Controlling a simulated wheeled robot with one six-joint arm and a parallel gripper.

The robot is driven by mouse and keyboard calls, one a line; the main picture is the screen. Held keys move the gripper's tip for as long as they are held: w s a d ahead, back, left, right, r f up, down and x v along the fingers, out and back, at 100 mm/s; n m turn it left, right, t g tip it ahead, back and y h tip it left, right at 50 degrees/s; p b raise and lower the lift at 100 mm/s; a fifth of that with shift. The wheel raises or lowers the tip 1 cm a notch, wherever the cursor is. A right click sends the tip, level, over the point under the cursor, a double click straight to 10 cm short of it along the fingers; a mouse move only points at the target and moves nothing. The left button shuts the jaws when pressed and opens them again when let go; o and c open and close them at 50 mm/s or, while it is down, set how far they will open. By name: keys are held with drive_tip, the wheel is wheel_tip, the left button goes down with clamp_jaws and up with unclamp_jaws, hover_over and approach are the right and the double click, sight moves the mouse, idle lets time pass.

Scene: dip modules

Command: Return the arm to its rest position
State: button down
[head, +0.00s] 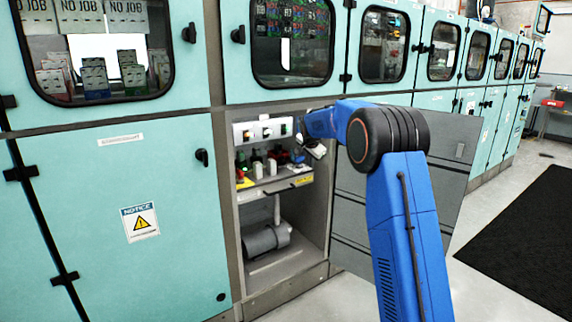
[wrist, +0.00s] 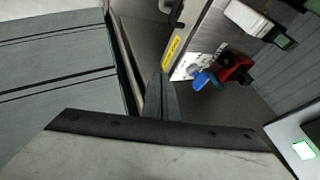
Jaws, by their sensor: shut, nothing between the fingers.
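My blue arm (head: 400,215) reaches up and left to the open cabinet bay (head: 285,230). My gripper (head: 316,150) is small in the head view, at the right side of the bay opening, partly hidden by my arm. In the wrist view my gripper (wrist: 160,95) is shut, its dark fingers together and empty. A red part and a blue part (wrist: 204,80) show beyond the fingers to the right, apart from them.
The grey open door (head: 440,190) stands right of the bay, behind my arm; it fills the wrist view's left (wrist: 60,65). A shelf with a yellow label (head: 302,181) holds several small modules. A grey motor (head: 266,240) sits below. Floor at right is clear around a black mat (head: 530,235).

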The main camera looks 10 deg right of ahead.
drive_tip(key=s+a+r+n, duration=0.2)
drive_tip(key=s+r, duration=0.1)
drive_tip(key=s, duration=0.9)
drive_tip(key=s+a+r+n+g+y, duration=0.1)
drive_tip(key=s+r+n, duration=0.15)
drive_tip(key=s, duration=0.95)
drive_tip(key=s+a+r+n, duration=0.2)
drive_tip(key=s+r, duration=0.1)
drive_tip(key=s, duration=1)
drive_tip(key=s+a+f+n, duration=0.1)
drive_tip(key=s+f, duration=0.3)
drive_tip(key=s, duration=0.7)
drive_tip(key=s+a+f+n+y, duration=0.1)
drive_tip(key=s+f+n, duration=0.2)
drive_tip(key=s, duration=0.8)
drive_tip(key=s+a+f+n+g, duration=0.1)
drive_tip(key=s+f, duration=0.4)
drive_tip(key=s, duration=0.6)
drive_tip(key=shift+s+a+f+n, duration=0.2)
drive_tip(key=shift+s+n, duration=0.2)
drive_tip(key=shift+n, duration=0.25)
